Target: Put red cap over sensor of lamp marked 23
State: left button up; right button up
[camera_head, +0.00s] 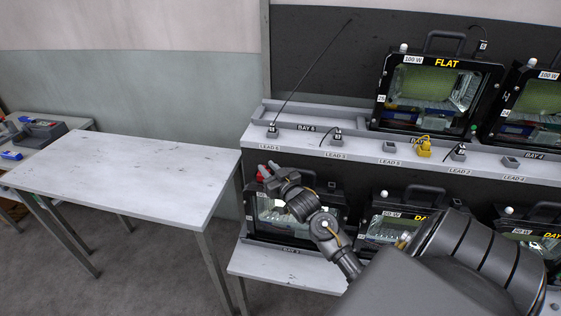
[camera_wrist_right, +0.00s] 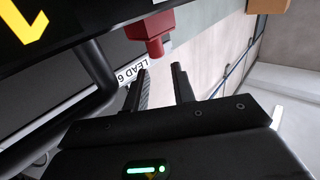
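A red cap (camera_wrist_right: 150,28) is at the upper left of the right wrist view, beside the dark edge of a lamp. Its narrow knob points at my right gripper (camera_wrist_right: 160,68). The fingers are apart with nothing between them, and the cap lies just beyond the tips. In the head view my right gripper (camera_head: 268,168) is at the top left corner of the lower left lamp (camera_head: 268,215), with a bit of red by its tips. I see no white sensor there, and cannot tell whether the cap covers it. The lamp's number is unreadable. My left gripper is out of view.
A shelf (camera_head: 310,143) with several lead plugs and a yellow plug (camera_head: 424,147) runs above the lower lamps. A lamp marked FLAT (camera_head: 437,90) stands on the upper level. A bare white table (camera_head: 120,175) is at left. My right arm hides part of the lower row.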

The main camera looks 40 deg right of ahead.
jog(key=s+a+b, duration=0.1)
jog(key=s+a, duration=0.1)
jog(key=s, duration=0.8)
jog(key=shift+s+b, duration=0.3)
jog(key=shift+f, duration=0.1)
